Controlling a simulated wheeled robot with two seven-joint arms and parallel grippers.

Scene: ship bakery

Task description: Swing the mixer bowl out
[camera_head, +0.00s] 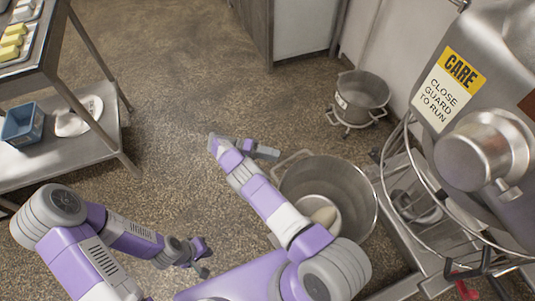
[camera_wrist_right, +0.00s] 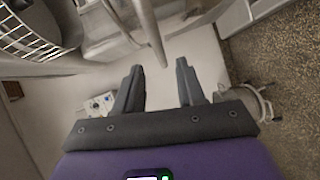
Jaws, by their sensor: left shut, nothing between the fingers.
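The mixer (camera_head: 480,150) stands at the right with a "CARE close guard to run" sign and a wire guard (camera_head: 408,150). A large steel bowl (camera_head: 357,188) with a side handle (camera_head: 290,160) sits left of the guard, partly hidden by my right arm. A smaller pale round shape (camera_head: 318,204) shows inside it. My right gripper (camera_head: 243,147) is open and empty, just beyond the bowl's upper-left rim. The right wrist view shows its two fingers apart (camera_wrist_right: 160,82). My left gripper (camera_head: 197,256) is shut and empty, low over the floor, left of the bowl.
A steel pot (camera_head: 362,94) on a wheeled stand is by the wall. A steel table (camera_head: 45,85) at the left holds yellow blocks, with a blue tub (camera_head: 23,123) on its lower shelf. A red piece (camera_head: 466,290) shows low right. The floor (camera_head: 165,95) between is clear.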

